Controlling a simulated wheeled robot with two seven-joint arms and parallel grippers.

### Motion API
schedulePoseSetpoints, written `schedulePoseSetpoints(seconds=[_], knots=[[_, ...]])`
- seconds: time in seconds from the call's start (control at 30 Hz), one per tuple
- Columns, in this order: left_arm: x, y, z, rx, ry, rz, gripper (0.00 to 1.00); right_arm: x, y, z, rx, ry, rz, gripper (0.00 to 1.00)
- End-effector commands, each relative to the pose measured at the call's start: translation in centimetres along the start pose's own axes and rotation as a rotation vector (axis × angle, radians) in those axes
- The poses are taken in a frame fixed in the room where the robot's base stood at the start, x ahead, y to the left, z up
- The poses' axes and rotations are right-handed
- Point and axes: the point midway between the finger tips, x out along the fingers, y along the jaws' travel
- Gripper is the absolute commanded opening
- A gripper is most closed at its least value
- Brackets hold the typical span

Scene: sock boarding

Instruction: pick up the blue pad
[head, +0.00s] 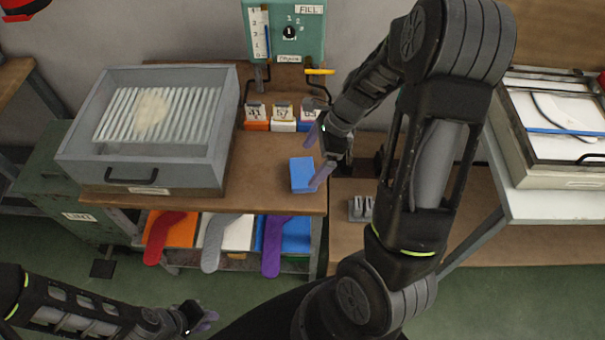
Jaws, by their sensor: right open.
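The blue pad (302,175) is a small blue block lying on the brown wooden bench, near its right edge. My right gripper (318,155) is open just above and to the right of the pad. One finger shows near the pad's lower right side and the other beyond its upper right corner. I cannot tell whether a finger touches it. My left gripper (208,322) is low at the bottom of the view, far from the bench; its jaw opening is not clear.
Numbered cards on orange, white and blue blocks (284,126) stand behind the pad. A green gauge panel (285,35) is at the back.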

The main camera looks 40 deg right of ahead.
Motion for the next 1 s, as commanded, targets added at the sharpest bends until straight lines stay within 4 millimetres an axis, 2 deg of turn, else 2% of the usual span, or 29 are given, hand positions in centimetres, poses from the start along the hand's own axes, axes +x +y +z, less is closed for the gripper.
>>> schedulePoseSetpoints(seconds=[0.27,0.6,1.0], knots=[[0.0,0.0,0.0,0.0,0.0,0.0,0.21,0.5,0.0,0.0,0.0,0.001,0.001,1.0],[0.1,0.0,0.0,0.0,0.0,0.0,0.21,4.9,-0.1,0.1,0.001,0.0,0.0,1.0],[0.0,0.0,0.0,0.0,0.0,0.0,0.21,5.1,-0.1,0.1,0.0,0.0,-0.002,1.0]])
